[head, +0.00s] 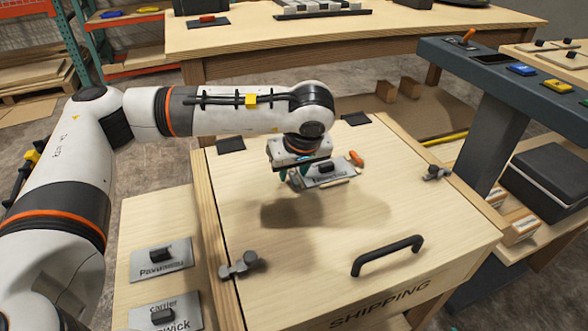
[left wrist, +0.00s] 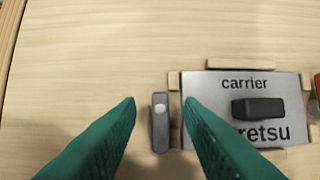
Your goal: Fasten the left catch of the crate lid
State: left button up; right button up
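The crate lid (head: 330,230) lies flat and closed-looking on the crate, with a black handle (head: 388,255) near its front. The left catch (head: 238,266), grey with a dark knob, sits at the lid's left edge; I cannot tell whether it is fastened. The right catch (head: 436,173) is at the right edge. My left gripper (head: 290,178) is above the far middle of the lid, well away from the left catch. In the left wrist view its green fingers (left wrist: 162,105) are apart, with a small grey turn-piece (left wrist: 160,122) showing between them. My right gripper is not in view.
A metal carrier plate (left wrist: 205,95) with a black knob sits between wooden strips on the lid, beside an orange piece (head: 356,158). Two more plates (head: 160,262) (head: 165,316) lie on the left side board. A dark console (head: 500,90) stands at the right.

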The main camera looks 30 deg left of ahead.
pick_arm(q)
grip_shut()
